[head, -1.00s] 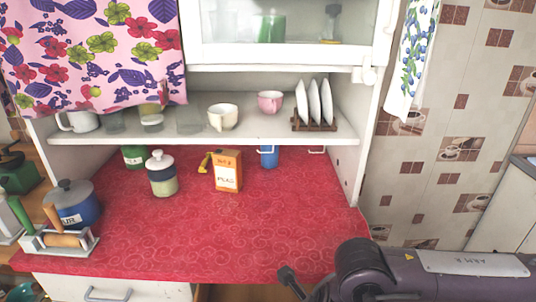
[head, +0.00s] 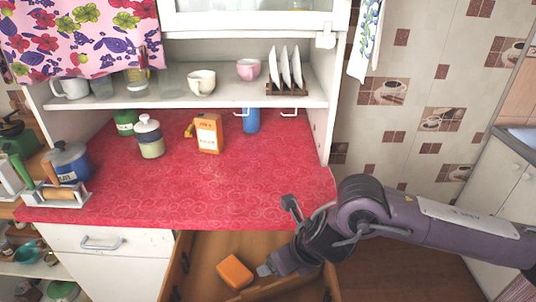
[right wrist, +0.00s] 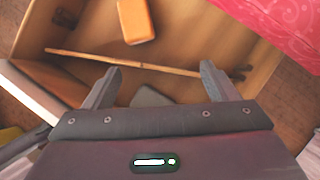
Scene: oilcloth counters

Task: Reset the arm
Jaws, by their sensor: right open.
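My right arm comes in from the right in the head view. Its gripper (head: 268,268) hangs over the open wooden drawer (head: 205,250), just right of an orange block-like thing (head: 235,271) lying inside. In the right wrist view the fingers of my right gripper (right wrist: 160,70) are spread apart and nothing is held between them. The orange thing (right wrist: 135,20) lies beyond the fingertips, apart from them. A dark grey thing (right wrist: 150,97) shows partly between the fingers; I cannot tell what it is. My left gripper is not in view.
The red counter (head: 220,195) is clear in front. A salt-like orange carton (head: 208,133), a blue mug (head: 251,120), a lidded jar (head: 149,137) and a blue pot (head: 70,162) stand on it. The shelf (head: 160,105) above holds cups and a plate rack (head: 383,94).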

